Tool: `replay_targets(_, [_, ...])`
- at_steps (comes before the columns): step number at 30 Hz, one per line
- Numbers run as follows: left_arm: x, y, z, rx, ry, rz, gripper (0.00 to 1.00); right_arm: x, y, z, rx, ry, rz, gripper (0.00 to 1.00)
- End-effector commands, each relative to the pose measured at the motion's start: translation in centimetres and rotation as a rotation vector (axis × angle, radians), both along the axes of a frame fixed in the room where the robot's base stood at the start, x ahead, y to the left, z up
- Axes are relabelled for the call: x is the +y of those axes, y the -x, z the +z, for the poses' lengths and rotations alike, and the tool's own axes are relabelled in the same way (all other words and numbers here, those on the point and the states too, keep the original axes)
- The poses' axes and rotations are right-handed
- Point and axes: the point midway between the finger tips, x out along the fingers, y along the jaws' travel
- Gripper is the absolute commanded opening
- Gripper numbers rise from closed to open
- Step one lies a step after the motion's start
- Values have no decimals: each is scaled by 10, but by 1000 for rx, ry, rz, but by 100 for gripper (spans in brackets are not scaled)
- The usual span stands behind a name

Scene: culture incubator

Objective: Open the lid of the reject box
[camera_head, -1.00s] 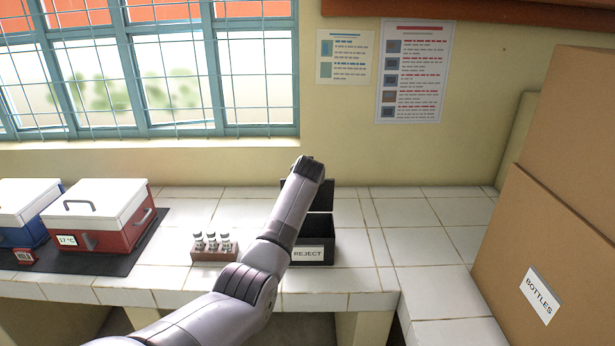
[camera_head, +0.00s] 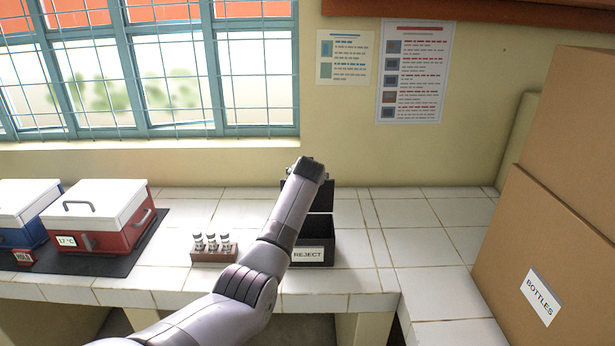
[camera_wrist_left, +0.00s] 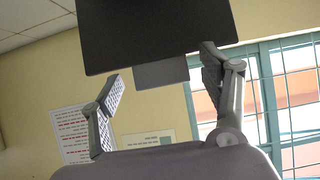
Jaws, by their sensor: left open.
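The black reject box (camera_head: 322,245) stands on the tiled counter, with a white REJECT label on its front. Its top is open, and its dark lid (camera_head: 322,198) stands up at the back edge. My left arm reaches over the box's left side and covers part of the box and lid. In the left wrist view, the fingers of my left gripper (camera_wrist_left: 160,68) are spread with nothing gripped. A large dark panel, seemingly the lid (camera_wrist_left: 155,35), with a smaller grey tab (camera_wrist_left: 160,73), shows beyond and between the fingertips. Whether a finger touches it I cannot tell. My right gripper is not in view.
A rack (camera_head: 213,254) with several capped vials stands left of the box. A red cooler (camera_head: 98,222) and a blue one (camera_head: 24,225) sit on a dark mat farther left. A large BOTTLES carton (camera_head: 545,235) stands at right. Counter right of the box is clear.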

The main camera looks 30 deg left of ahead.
Motion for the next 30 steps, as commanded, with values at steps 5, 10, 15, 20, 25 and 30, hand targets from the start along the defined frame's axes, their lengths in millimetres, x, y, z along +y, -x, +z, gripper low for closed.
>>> replay_targets(5, [-6,8,6,-2,0,0,70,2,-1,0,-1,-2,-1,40])
replay_targets(10, [-15,24,17,-2,0,0,70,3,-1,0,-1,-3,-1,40])
replay_targets(15, [-27,42,30,-2,0,-2,70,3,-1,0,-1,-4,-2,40])
replay_targets(20, [-38,61,43,-4,0,-1,70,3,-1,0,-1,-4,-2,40])
replay_targets(25, [-48,77,55,-3,1,-1,70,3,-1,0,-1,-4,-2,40])
replay_targets(30, [-53,85,61,-2,0,0,70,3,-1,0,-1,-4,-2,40])
